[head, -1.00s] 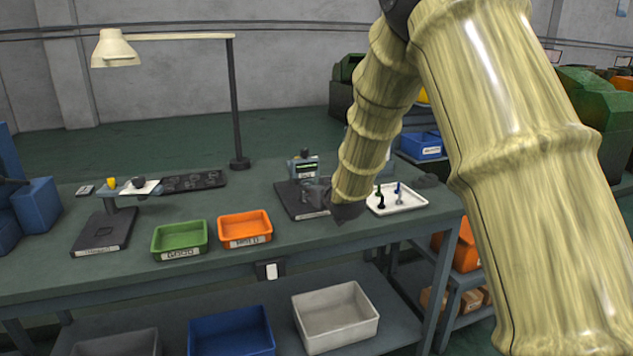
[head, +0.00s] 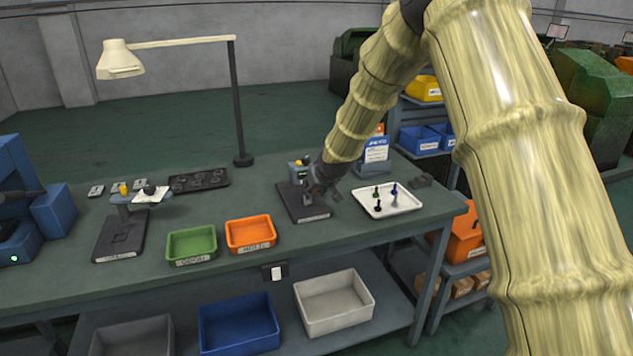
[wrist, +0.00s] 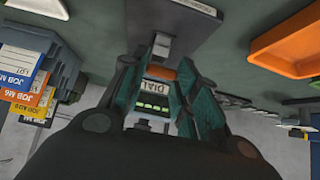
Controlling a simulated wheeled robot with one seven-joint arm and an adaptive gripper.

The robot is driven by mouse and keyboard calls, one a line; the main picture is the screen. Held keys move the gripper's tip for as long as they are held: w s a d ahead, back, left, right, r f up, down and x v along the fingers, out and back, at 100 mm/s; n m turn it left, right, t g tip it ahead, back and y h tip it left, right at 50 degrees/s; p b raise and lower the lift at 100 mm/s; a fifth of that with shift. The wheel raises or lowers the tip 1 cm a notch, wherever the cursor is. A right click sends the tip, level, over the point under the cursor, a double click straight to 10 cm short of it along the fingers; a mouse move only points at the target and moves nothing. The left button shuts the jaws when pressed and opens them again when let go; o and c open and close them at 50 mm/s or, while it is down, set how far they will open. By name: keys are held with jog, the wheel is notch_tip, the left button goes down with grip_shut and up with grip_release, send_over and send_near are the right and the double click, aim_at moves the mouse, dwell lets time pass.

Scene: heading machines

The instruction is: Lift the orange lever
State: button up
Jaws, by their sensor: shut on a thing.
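The measuring stand with a dial display stands on a dark base plate (head: 303,213) on the green bench, right of the orange bin. In the wrist view its lit display (wrist: 154,102) shows between my fingers, below a label reading DIAL. The orange lever (wrist: 160,73) is a small orange band across the stand, between my fingertips. My gripper (wrist: 163,78) is shut on the lever, its teal fingers on either side. In the head view my gripper (head: 318,184) is at the stand and covers much of it, and the lever cannot be made out there.
A white tray (head: 408,209) with several small coloured pieces lies right of the stand. Green (head: 190,262) and orange (head: 252,247) bins stand to its left. A blue-and-white card (head: 372,152) stands behind. A lamp (head: 240,110) rises at the back.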

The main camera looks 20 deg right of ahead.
jog(key=shift+w+r+g+p, duration=0.25)
jog(key=shift+g+p, duration=0.25)
jog(key=shift+p, duration=0.25)
jog(key=o, duration=1)
jog(key=shift+s, duration=0.1)
jog(key=v, duration=1.2)
jog(key=shift+f, duration=0.1)
